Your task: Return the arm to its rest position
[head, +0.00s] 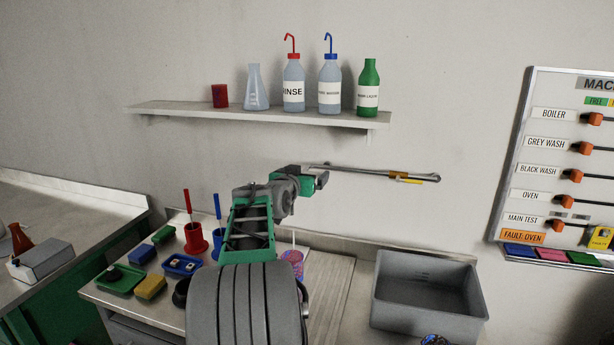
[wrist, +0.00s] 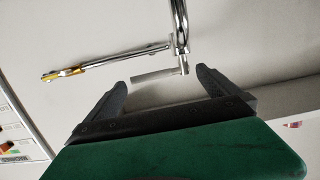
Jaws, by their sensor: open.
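My arm reaches up and forward over the bench in the head view. My gripper (head: 321,180) is at the wall, at the left end of a chrome pipe fitting (head: 365,170). In the wrist view my gripper (wrist: 164,84) has its two dark fingers spread apart. A short metal bar of the chrome fitting (wrist: 157,74) lies at the gap between the fingertips; I cannot tell whether either finger touches it. Nothing is visibly held. The fitting's long arm carries a yellow part (wrist: 70,71) to the left in the wrist view.
A wall shelf (head: 180,109) with bottles is above my arm. The bench below holds a grey basin (head: 425,318), a red holder (head: 195,240) and a blue tray (head: 183,265). A switch panel (head: 550,185) is at the right. The wall between shelf and panel is clear.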

